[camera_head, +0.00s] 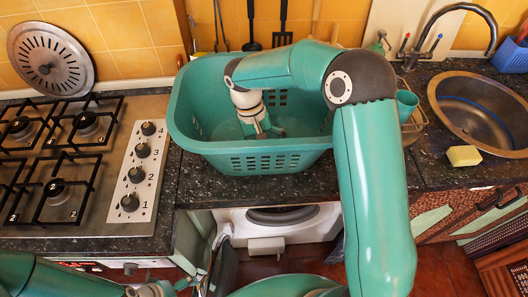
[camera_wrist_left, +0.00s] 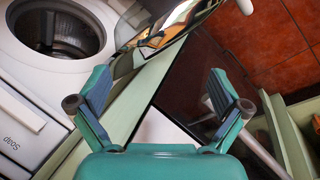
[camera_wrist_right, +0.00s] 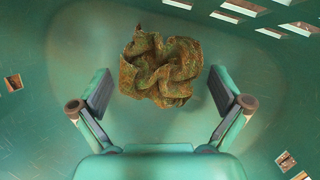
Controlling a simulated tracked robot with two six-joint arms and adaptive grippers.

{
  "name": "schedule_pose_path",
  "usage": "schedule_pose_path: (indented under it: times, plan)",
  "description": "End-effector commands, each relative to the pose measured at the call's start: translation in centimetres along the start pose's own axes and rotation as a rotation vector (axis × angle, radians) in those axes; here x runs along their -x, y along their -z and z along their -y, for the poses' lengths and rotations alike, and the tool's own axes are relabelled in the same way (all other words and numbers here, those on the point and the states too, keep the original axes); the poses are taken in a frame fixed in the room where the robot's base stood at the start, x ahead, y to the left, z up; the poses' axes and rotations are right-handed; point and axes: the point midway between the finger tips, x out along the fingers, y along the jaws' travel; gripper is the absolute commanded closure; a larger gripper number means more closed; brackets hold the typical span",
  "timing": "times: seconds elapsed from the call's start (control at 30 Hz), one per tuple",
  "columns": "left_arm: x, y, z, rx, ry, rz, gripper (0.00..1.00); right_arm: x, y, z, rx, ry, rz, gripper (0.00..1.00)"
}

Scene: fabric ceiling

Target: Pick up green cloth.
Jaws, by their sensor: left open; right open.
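The green cloth (camera_wrist_right: 160,68) lies crumpled on the bottom of the green laundry basket (camera_head: 250,163), mottled with brown and orange. It shows only in the right wrist view; in the head view the basket wall and my arm hide it. My right gripper (camera_head: 265,131) is down inside the basket. In the right wrist view its open fingers (camera_wrist_right: 161,95) stand to either side, with the cloth ahead between and beyond the tips, apparently untouched. My left gripper (camera_wrist_left: 160,93) is open and empty, low by the washing machine; in the head view it is only partly seen at the bottom edge.
The basket stands on the dark counter between the gas hob (camera_head: 75,165) and the sink (camera_head: 482,108). A yellow sponge (camera_head: 464,156) lies by the sink. A metal disc (camera_head: 50,58) leans on the wall. The washing machine (camera_wrist_left: 45,60) is below the counter, near my left gripper.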

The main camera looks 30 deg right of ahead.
Motion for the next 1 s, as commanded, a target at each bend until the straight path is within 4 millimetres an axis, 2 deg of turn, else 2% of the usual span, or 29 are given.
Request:
schedule_pose_path:
  times: [0.23,0.37,0.77,0.87,1.0]
  plan:
    - [0.0,0.0,0.0,0.000,0.000,0.000,0.00,-0.2,0.0,0.0,-0.001,0.000,0.000,0.02]
    - [0.0,0.0,0.0,0.000,0.000,0.000,0.00,-0.2,0.0,0.0,-0.001,0.000,0.000,0.23]
    - [-0.1,0.0,0.0,0.000,0.000,0.000,0.00,0.0,0.0,-0.1,-0.002,0.001,-0.001,0.23]
    - [-0.2,0.0,0.1,0.000,0.000,0.000,0.00,0.8,-0.1,-0.2,-0.003,0.002,-0.004,0.23]
    - [-0.6,0.0,0.2,0.000,0.000,0.000,0.00,2.7,-0.6,-0.5,-0.003,0.003,-0.006,0.23]
